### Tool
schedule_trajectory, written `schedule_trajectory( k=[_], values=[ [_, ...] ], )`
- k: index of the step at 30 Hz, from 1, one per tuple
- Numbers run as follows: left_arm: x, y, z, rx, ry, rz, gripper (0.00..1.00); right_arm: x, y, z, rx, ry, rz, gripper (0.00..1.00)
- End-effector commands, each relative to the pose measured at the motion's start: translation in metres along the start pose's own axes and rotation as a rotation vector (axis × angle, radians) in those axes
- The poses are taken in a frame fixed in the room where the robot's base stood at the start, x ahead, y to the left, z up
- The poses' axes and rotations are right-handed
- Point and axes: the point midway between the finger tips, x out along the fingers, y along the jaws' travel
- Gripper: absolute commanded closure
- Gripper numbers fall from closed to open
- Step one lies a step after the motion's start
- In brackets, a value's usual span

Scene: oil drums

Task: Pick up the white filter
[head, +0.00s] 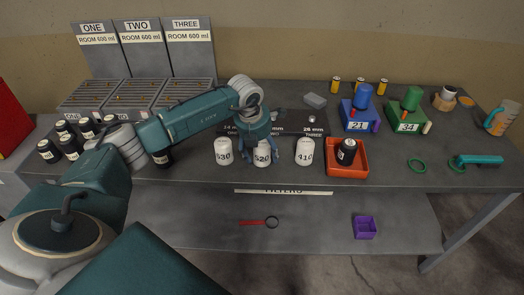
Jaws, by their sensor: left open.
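Three white filters stand upright in a row near the front of the bench: the one marked 530 (223,152), the one marked 520 (262,156) and the one marked 410 (305,152). My left gripper (262,141) is open and points down at the 520 filter, with its fingers at the filter's top. The fingers hide part of that top, and I cannot tell whether they touch it. My right gripper is not in view.
A red tray (347,172) with a black filter (347,150) stands right of the 410 filter. Several black filters stand at the left. Behind are slotted trays (185,93), a blue box (360,120) and a green box (408,120). A teal tool (478,160) lies at the right.

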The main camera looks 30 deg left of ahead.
Motion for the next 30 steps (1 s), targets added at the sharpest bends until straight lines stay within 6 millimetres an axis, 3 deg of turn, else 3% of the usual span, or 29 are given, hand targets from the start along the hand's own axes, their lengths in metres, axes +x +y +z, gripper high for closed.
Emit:
schedule_trajectory(
  k=[2, 10, 22, 26, 30],
  values=[
    [0.0, 0.0, 0.0, 0.0, 0.0, 0.0, 0.32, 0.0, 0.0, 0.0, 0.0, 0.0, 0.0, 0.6],
    [0.0, 0.0, 0.0, 0.0, -0.001, -0.001, 0.84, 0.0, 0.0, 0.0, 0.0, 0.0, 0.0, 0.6],
    [-0.008, -0.001, 0.004, 0.0, -0.005, -0.002, 0.84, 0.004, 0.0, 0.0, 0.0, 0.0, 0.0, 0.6],
    [-0.023, 0.0, 0.009, 0.001, -0.008, -0.001, 0.85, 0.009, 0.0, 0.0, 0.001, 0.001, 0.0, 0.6],
    [-0.052, 0.0, 0.017, 0.001, -0.01, 0.0, 0.85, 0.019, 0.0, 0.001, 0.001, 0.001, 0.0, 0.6]
  ],
)
